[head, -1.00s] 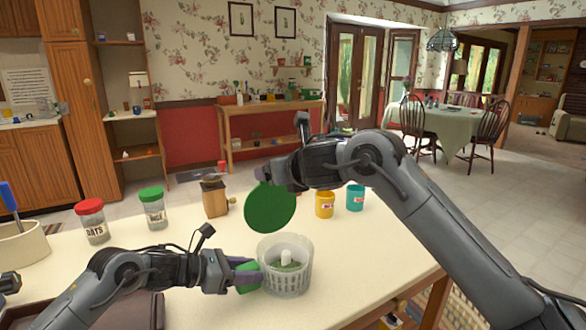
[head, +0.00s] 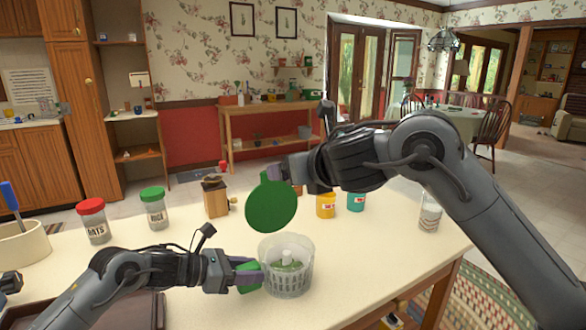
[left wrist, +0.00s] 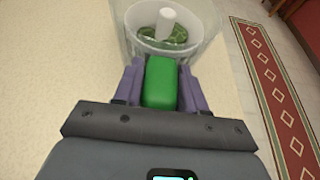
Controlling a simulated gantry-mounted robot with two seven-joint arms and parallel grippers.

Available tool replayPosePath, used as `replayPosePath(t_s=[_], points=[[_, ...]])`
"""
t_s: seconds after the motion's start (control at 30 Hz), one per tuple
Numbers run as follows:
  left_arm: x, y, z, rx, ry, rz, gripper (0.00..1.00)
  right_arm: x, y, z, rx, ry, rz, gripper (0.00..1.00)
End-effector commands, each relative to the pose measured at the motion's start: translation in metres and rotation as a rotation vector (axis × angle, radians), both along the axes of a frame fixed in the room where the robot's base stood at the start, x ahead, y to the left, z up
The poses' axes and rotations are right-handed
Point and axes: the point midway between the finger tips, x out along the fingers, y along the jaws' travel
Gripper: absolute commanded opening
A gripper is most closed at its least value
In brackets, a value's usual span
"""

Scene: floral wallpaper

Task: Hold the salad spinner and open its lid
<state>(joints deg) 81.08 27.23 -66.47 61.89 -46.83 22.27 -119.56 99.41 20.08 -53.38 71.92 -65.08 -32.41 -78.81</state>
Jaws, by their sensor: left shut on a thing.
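The salad spinner (head: 304,271) stands upright on the pale table, a clear bowl with a white basket. Its top is open, with a white central post and green leaves inside. My left gripper (head: 249,277) is shut on its green handle (left wrist: 160,85), between the purple fingers in the left wrist view. The round green lid (head: 270,207) is off the bowl, tilted up on edge above and behind it. My right gripper (head: 284,173) is at the lid's upper right edge and appears to hold it; the contact is small and partly hidden.
A red-lidded jar (head: 94,224) and a green-lidded jar (head: 153,212) stand at the back left. A wooden grinder (head: 215,197), a yellow cup (head: 326,207) and a teal cup (head: 356,201) stand behind. A glass jar (head: 430,216) is near the right edge. The table right of the spinner is clear.

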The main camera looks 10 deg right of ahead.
Motion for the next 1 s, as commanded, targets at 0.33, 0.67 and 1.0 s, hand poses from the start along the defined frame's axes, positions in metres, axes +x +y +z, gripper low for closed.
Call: replayPosePath(t_s=[0.33,0.67,1.0], points=[[0.000,0.000,0.001,-0.001,-0.001,0.000,0.70,0.000,0.000,0.000,0.000,0.000,0.001,0.79],[-0.003,0.008,0.004,0.000,-0.002,0.001,0.70,0.000,0.000,0.000,0.000,0.000,0.001,0.79],[-0.021,0.056,0.025,0.000,-0.003,0.002,0.70,0.000,0.000,0.000,0.000,0.000,0.000,0.79]])
